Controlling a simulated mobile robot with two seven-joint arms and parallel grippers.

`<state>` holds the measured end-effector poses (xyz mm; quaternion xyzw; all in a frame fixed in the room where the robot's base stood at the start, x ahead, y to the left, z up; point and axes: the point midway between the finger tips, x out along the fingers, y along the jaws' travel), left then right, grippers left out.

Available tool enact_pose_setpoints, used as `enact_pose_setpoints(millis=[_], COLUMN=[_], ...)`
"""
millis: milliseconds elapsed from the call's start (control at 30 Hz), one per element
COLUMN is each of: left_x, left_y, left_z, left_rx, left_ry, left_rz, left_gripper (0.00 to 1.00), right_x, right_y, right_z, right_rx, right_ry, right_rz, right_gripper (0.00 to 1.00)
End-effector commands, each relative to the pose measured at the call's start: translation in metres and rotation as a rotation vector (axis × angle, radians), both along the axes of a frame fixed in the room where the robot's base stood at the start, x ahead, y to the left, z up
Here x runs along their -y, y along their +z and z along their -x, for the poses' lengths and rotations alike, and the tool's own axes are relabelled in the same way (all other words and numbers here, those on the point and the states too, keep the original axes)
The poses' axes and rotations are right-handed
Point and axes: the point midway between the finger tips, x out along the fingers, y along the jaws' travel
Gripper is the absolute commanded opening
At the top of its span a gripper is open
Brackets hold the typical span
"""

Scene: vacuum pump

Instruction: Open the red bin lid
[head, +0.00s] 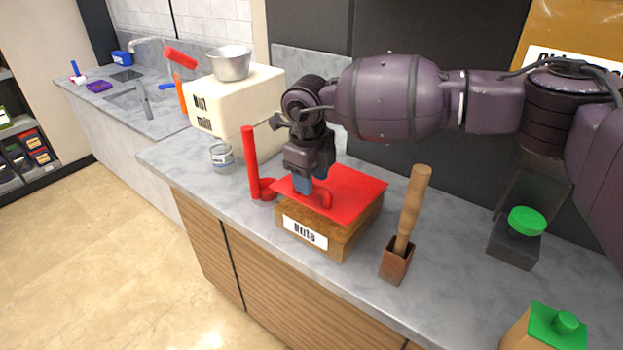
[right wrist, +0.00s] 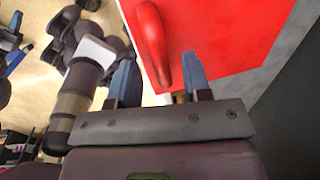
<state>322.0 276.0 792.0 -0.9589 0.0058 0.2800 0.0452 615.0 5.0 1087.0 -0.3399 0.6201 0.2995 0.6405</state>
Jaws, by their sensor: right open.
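The brown bin labelled "Nuts" (head: 350,232) stands on the counter under a flat red lid (head: 350,185), which looks shut. A curved red handle (head: 326,199) stands on the lid near its front; it also shows in the right wrist view (right wrist: 153,42). My right gripper (head: 303,187) is right over the lid beside the handle, blue fingers pointing down. In the right wrist view the gripper (right wrist: 160,80) is open, with the handle seen between its spread fingers. I cannot tell whether they touch it. My left gripper is not clearly seen; parts of my body show in the wrist view.
A red upright-handled tool (head: 250,165) stands just left of the bin. A wooden-handled scoop (head: 396,262) stands close on its right. A cream box (head: 236,105) carrying a metal bowl (head: 229,63) is behind left. A green-topped container (head: 560,327) is at front right.

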Motion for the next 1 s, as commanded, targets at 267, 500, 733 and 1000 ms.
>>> enact_pose_setpoints(millis=[267,500,733,1000], left_x=[0.0002,-0.0001,-0.0002,-0.0007], left_y=[0.0018,0.0019,0.002,0.0008], left_z=[-0.0027,-0.0028,-0.0026,0.0001], left_rx=[0.006,0.006,0.006,0.001], left_ry=[-0.002,-0.002,-0.002,-0.001], left_rz=[0.0,-0.001,-0.002,-0.002], left_gripper=[0.43,0.43,0.43,0.43], right_x=[0.0002,0.0003,0.0003,0.0006], right_y=[-0.0089,-0.0088,-0.0086,-0.0079], right_z=[-0.0002,-0.0002,-0.0003,-0.0006], right_rx=[0.0,0.0,0.0,-0.002], right_ry=[0.001,0.001,0.0,0.0], right_rz=[0.0,0.0,0.0,-0.002], right_gripper=[0.44,0.34,0.0,0.0])
